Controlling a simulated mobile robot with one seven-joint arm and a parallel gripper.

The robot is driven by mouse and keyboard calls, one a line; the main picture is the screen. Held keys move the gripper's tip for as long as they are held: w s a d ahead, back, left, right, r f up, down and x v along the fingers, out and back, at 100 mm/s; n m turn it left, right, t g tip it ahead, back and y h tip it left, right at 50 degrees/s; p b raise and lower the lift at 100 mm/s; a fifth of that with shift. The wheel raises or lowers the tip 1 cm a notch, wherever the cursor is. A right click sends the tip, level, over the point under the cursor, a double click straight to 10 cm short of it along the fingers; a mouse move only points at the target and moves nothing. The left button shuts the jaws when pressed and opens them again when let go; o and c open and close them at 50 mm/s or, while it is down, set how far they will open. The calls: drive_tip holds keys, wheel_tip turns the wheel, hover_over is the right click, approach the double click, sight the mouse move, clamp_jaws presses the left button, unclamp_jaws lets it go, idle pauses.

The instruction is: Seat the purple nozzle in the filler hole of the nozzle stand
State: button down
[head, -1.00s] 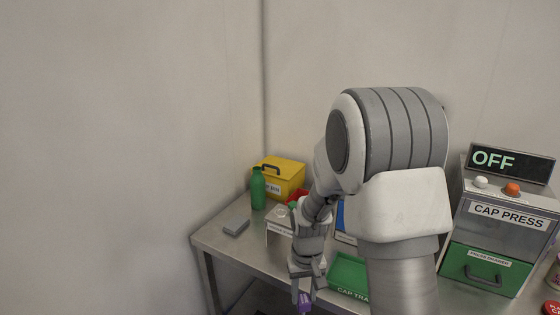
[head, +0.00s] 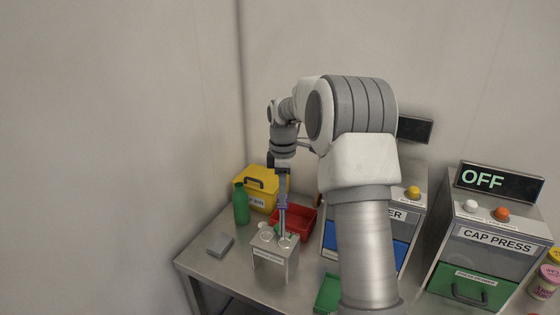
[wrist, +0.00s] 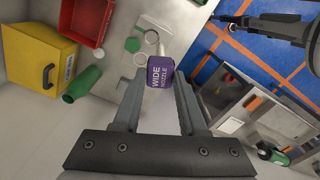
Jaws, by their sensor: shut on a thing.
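My gripper (head: 282,195) is shut on the purple nozzle (wrist: 160,73), which is labelled WIDE NOZZLE. In the wrist view its pale tip points away from the fingers, beside a round ring on the stand top. In the head view the nozzle (head: 282,207) hangs upright over the right part of the nozzle stand (head: 274,262). The stand is a small pale metal block with two round rings on top, one left and one right. I cannot tell whether the tip touches or enters the right ring.
A red bin (head: 298,222) and a yellow bin (head: 266,196) stand behind. A green bottle (head: 241,205) and a grey block (head: 220,245) are to the left. The cap press (head: 490,245) and a blue-drawer machine (head: 370,245) stand to the right, with a green tray (head: 327,296) in front.

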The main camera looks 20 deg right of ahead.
drive_tip(key=w+r, duration=0.1)
drive_tip(key=w+d+r+n, duration=0.1)
drive_tip(key=shift+d+r, duration=0.3)
drive_tip(key=shift+s, duration=0.1)
